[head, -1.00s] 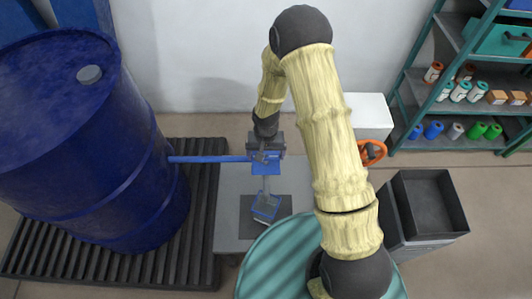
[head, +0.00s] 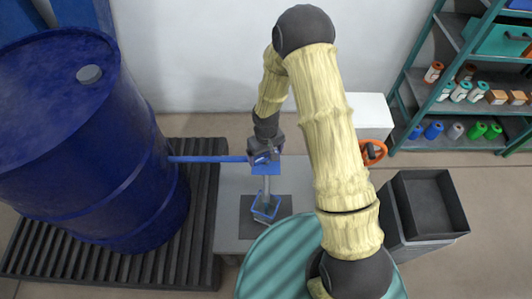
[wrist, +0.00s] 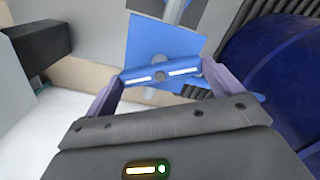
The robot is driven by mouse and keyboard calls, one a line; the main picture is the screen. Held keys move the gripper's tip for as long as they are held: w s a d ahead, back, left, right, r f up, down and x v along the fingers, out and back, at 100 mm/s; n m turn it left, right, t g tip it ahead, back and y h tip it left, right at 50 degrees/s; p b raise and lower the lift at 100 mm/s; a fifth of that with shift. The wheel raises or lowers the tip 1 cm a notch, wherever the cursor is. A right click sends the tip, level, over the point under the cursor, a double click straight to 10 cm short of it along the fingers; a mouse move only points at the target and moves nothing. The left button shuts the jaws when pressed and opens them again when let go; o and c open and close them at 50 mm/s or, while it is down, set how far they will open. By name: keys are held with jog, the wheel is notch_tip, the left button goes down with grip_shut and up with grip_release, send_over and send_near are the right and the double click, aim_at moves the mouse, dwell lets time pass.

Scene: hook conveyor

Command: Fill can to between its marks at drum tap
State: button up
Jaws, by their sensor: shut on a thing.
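A large blue drum (head: 95,150) stands at the left, with a blue pipe (head: 208,159) running right from it to the tap. My gripper (head: 263,157) is at the tap end of the pipe. In the wrist view its two fingers (wrist: 160,82) are shut on a blue tap handle (wrist: 183,72) with white stripes and a grey centre pin. A blue-edged can (head: 266,207) stands below the tap. A pale grey vertical column (head: 265,184) shows between tap and can; I cannot tell if it is liquid or a spout. The can's marks and level are not readable.
The can stands on a dark pad (head: 247,222) on a grey stand (head: 231,185). A slatted dark pallet (head: 200,240) lies under the drum. A dark open bin (head: 436,210), an orange handwheel (head: 373,152) and a shelf (head: 405,100) are at the right.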

aim_at(267, 156)
jog(key=shift+n, duration=1.7)
jog(key=o, duration=0.7)
jog(key=shift+d, duration=0.1)
jog(key=shift+r, duration=0.15)
notch_tip(267, 156, up, 17)
jog(key=shift+r, duration=0.1)
